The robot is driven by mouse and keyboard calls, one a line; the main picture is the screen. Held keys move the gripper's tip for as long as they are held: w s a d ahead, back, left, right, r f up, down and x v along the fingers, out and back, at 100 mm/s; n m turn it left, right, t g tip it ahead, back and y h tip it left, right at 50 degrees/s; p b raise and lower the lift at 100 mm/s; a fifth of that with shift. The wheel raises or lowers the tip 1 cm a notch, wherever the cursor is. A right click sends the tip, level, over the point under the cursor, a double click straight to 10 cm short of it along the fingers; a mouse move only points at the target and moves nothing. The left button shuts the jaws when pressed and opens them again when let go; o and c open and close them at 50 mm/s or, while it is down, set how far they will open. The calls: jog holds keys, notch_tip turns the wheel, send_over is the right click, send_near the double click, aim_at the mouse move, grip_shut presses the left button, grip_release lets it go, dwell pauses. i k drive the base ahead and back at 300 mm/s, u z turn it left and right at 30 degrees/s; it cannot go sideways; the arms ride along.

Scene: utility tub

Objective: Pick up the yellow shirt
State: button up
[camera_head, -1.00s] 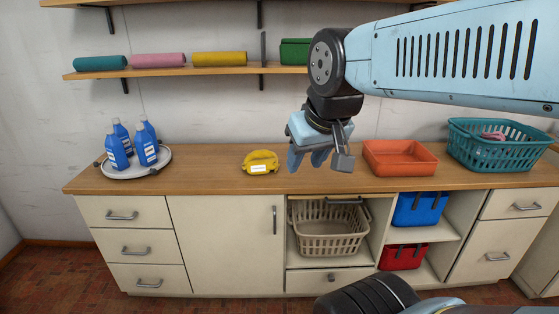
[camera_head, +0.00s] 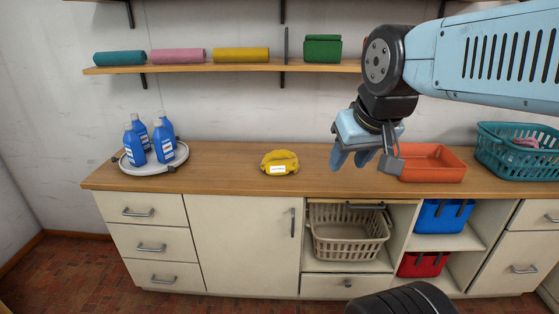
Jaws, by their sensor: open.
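A yellow folded bundle with a white label (camera_head: 279,163), which looks like the yellow shirt, lies on the wooden counter (camera_head: 225,178) near the middle. My gripper (camera_head: 358,162) is to the right of the bundle, pointing down over the counter in front of the orange tray. Its fingers are apart and nothing shows between them. It is clear of the yellow bundle.
An orange tray (camera_head: 433,163) and a teal basket (camera_head: 490,150) stand on the right. Several blue bottles (camera_head: 163,143) stand on a round tray (camera_head: 172,164) at the left. A shelf (camera_head: 190,68) above holds rolls, including a yellow one (camera_head: 241,55). The counter around the bundle is clear.

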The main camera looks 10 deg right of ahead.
aim_at(281, 162)
jog(key=z, duration=0.3)
jog(key=i, duration=0.95)
jog(key=u, duration=0.4)
